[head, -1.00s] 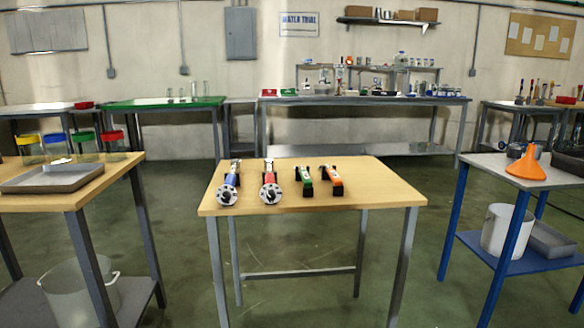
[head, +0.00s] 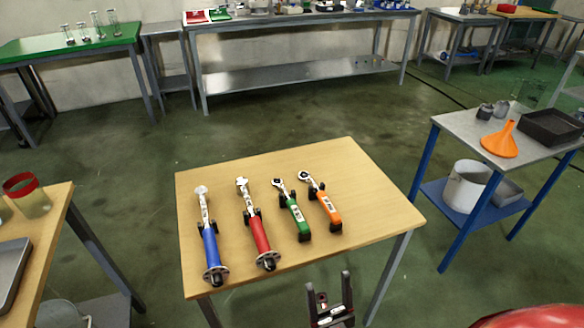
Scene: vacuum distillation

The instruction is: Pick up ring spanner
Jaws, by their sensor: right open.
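Several hand tools lie in a row on the wooden table (head: 370,200), heads towards the far edge. There is a blue-handled tool (head: 210,248) and a red-handled tool (head: 260,236), both with round discs at the near end. Right of them are a green-handled tool (head: 298,217) and an orange-handled tool (head: 328,208) with round, ring-like heads, raised on small black supports. I cannot tell for sure which is the ring spanner. My right gripper (head: 329,286) is open and empty at the table's near edge, apart from the tools. My left gripper is out of view.
The right half of the tabletop is clear. A blue-legged table (head: 455,127) at right carries an orange funnel (head: 500,140) and a black tray (head: 550,127). Another wooden table (head: 50,220) stands at left with a grey tray (head: 10,275).

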